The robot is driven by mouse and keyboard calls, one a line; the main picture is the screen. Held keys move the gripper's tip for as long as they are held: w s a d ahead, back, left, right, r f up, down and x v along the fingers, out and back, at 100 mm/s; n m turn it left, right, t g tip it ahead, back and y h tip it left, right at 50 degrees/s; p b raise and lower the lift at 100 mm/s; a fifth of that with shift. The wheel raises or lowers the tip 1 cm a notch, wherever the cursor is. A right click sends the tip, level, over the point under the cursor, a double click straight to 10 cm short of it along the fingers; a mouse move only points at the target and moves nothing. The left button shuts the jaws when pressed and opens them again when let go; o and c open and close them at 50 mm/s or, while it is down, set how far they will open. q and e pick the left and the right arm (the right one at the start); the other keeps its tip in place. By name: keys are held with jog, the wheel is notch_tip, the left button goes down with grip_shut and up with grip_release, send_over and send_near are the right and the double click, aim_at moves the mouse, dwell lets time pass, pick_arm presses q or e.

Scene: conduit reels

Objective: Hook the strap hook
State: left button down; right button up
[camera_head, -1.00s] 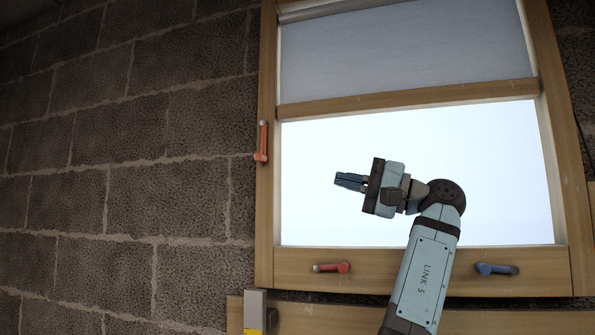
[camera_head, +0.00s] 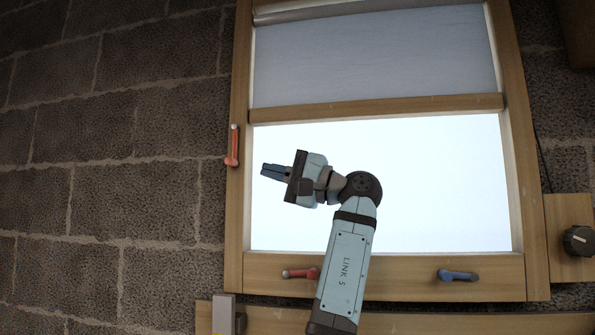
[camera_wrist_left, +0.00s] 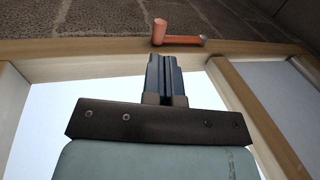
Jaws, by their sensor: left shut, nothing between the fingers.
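I see no strap hook or strap in either view. My left gripper (camera_head: 265,170) is shut and empty. In the head view it points left in front of the bright window pane, its tips beside the window's left wooden post. The left wrist view shows its two dark fingers (camera_wrist_left: 164,62) together, pointing at the wooden frame. A red handle (camera_wrist_left: 160,32) sits on the frame just beyond the fingertips there, and nothing is gripped. My right gripper is in neither view.
The wooden window frame (camera_head: 236,205) carries a red handle (camera_head: 232,148) on its left post, and a red handle (camera_head: 300,273) and a blue handle (camera_head: 458,275) along the bottom. A blind (camera_head: 375,55) covers the top. A black knob (camera_head: 578,241) is at the right. The block wall (camera_head: 150,170) is bare.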

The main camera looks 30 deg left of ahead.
aim_at(235, 162)
pick_arm(q)
jog(key=p+x, duration=0.1)
jog(key=x, duration=0.3)
jog(key=shift+a+r, duration=0.15)
jog(key=shift+r, duration=0.05)
jog(key=shift+s+a+r+p, duration=0.1)
jog(key=shift+s+a+p, duration=0.15)
jog(key=shift+a, duration=0.4)
jog(key=shift+w, duration=0.15)
